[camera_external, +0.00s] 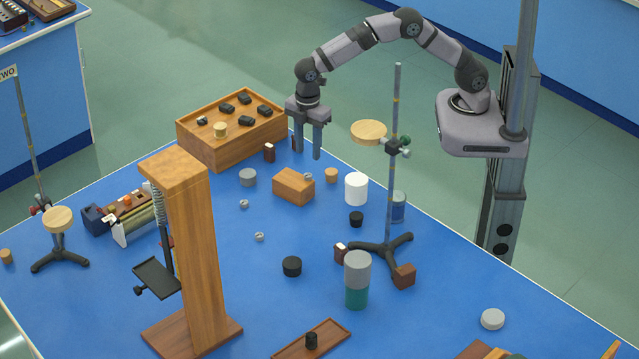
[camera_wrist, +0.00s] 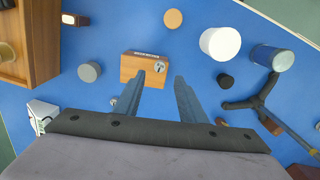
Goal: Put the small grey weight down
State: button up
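My gripper (camera_external: 309,154) points down, open, with a clear gap between its fingers and nothing held. It is above the table behind the small wooden block (camera_external: 293,188); its fingertips also show in the wrist view (camera_wrist: 169,72). A larger grey cylinder (camera_external: 248,177) stands on the blue table left of the block. Two more small silvery pieces (camera_external: 244,203) (camera_external: 259,237) lie on the table. I cannot tell which is the named weight.
A wooden box (camera_external: 235,147) with black pieces stands at the back left. A white cylinder (camera_external: 356,189) and tripod stand (camera_external: 391,225) are to the right. A tall wooden column (camera_external: 201,260) stands in front.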

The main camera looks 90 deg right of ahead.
jog(key=shift+r+b, duration=0.35)
jog(key=shift+r, duration=1.8)
jog(key=s+d+f+m, duration=0.1)
jog(key=s+d+m, duration=0.2)
jog(key=s+d, duration=0.2)
jog(key=s+d+f+m, duration=0.2)
jog(key=s+d+m, duration=0.2)
jog(key=s, duration=0.8)
jog(key=s+d+f+m, duration=0.2)
jog(key=s+d+m, duration=0.2)
jog(key=s+d, duration=0.3)
jog(key=shift+s+d+f, duration=0.15)
jog(key=shift+s+d, duration=0.1)
jog(key=shift+s, duration=0.7)
notch_tip(320, 180, down, 16)
jog(key=b, duration=1.6)
jog(key=shift+f, duration=0.25)
